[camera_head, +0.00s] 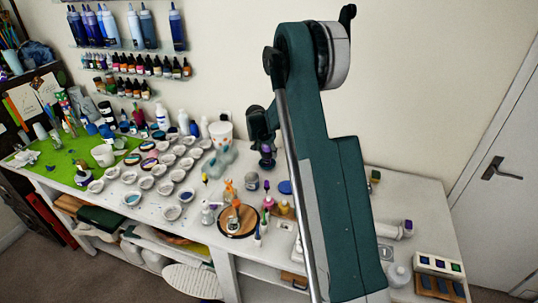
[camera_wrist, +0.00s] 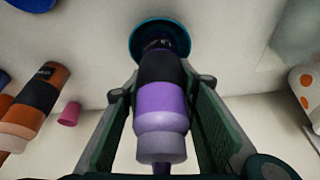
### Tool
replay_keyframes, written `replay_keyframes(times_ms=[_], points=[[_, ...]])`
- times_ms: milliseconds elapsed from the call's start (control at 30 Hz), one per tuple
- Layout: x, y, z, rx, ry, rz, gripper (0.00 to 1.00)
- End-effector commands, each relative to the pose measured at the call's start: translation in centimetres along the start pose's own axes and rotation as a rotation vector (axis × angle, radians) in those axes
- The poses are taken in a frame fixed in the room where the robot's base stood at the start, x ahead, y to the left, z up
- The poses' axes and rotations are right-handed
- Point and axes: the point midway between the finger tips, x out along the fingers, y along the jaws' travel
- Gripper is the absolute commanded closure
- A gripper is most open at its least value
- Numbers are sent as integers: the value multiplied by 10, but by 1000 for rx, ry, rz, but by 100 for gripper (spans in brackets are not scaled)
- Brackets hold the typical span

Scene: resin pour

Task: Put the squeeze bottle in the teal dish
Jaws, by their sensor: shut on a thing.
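The squeeze bottle (camera_wrist: 160,103) is purple with a black band, a paler purple shoulder and a narrow nozzle towards the wrist camera. My gripper (camera_wrist: 161,90) is shut on it, one finger on each side. The far end of the bottle overlaps the round teal dish (camera_wrist: 178,27) in the wrist view; I cannot tell whether it touches the dish. In the head view my gripper (camera_head: 262,135) is above the back of the table, with the dark bottle (camera_head: 267,156) below it. I cannot make out the teal dish there.
In the wrist view, an orange-brown bottle (camera_wrist: 38,98) and a pink cup (camera_wrist: 69,114) are at left, and an orange-spotted white cup (camera_wrist: 307,85) at right. The head view shows a jar (camera_head: 252,182), a blue disc (camera_head: 285,187) and many small white cups (camera_head: 158,170) nearby.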

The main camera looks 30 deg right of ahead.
Motion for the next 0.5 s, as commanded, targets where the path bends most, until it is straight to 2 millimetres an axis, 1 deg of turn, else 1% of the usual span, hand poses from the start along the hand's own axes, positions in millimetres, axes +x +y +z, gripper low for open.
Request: replay_keyframes(times_ms=[100, 500], points=[[5, 0, 2, 0, 0, 0, 86], [8, 0, 4, 0, 0, 0, 86]])
